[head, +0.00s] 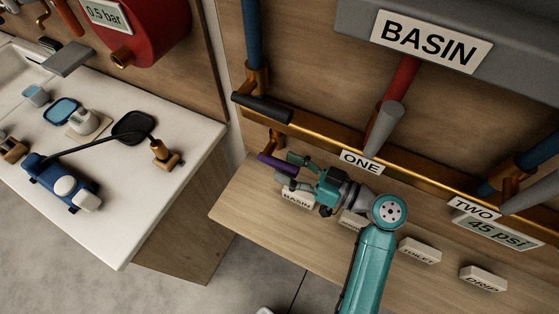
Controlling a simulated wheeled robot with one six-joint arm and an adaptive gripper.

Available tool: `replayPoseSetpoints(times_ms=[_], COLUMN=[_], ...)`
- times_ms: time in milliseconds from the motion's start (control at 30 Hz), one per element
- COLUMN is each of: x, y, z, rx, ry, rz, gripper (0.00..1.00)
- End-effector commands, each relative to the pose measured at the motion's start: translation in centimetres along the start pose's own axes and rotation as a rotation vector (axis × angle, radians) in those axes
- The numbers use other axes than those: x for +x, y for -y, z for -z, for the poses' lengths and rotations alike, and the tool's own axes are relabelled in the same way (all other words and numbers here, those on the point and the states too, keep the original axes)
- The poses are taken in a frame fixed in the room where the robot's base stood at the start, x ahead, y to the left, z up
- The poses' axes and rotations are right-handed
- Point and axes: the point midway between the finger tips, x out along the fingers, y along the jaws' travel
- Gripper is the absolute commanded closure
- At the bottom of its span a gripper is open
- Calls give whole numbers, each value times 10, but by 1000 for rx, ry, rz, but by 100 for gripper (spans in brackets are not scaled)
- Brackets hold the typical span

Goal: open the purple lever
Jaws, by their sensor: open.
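The purple lever (277,164) sits low on the left of the pipework, just below the brass rail, on a small brass-coloured valve. It points to the left and slightly up. My gripper (285,172) is open at the lever, with its fingers beside the lever's right part. One finger shows above and one below or in front of the lever. I cannot tell whether either finger touches it. My teal arm comes up from the bottom of the picture and hides part of the board behind it.
A black lever (262,107) and a grey lever (383,130) stick out above. Plates ONE (361,162) and TWO (474,208) hang on the brass rail (310,138). Label blocks such as TOILET (420,249) and DRIP (483,278) stand on the wooden shelf. A white counter (130,215) is at left.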

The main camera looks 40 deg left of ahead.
Motion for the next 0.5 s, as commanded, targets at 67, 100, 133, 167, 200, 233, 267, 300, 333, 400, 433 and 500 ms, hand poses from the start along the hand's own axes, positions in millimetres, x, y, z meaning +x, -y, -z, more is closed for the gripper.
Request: replayPoseSetpoints(times_ms=[67, 100, 133, 167, 200, 233, 267, 300, 333, 400, 433, 500], x=[11, 16, 18, 21, 24, 25, 27, 28, 28, 29, 29, 29], y=[0, 0, 0, 0, 0, 0, 0, 0, 0, 0, 0, 0], z=[0, 0, 0, 0, 0, 0, 0, 0, 0, 0, 0, 0], rx=[0, 0, 0, 0, 0, 0, 0, 0, 0, 0, 0, 1], ry=[0, 0, 0, 0, 0, 0, 0, 0, 0, 0, 0, 0], rz=[3, 3, 3, 2, 2, 1, 1, 1, 0, 0, 0, 0], gripper=[45, 45, 45, 45, 45, 45, 45, 45, 45, 45, 45, 45])
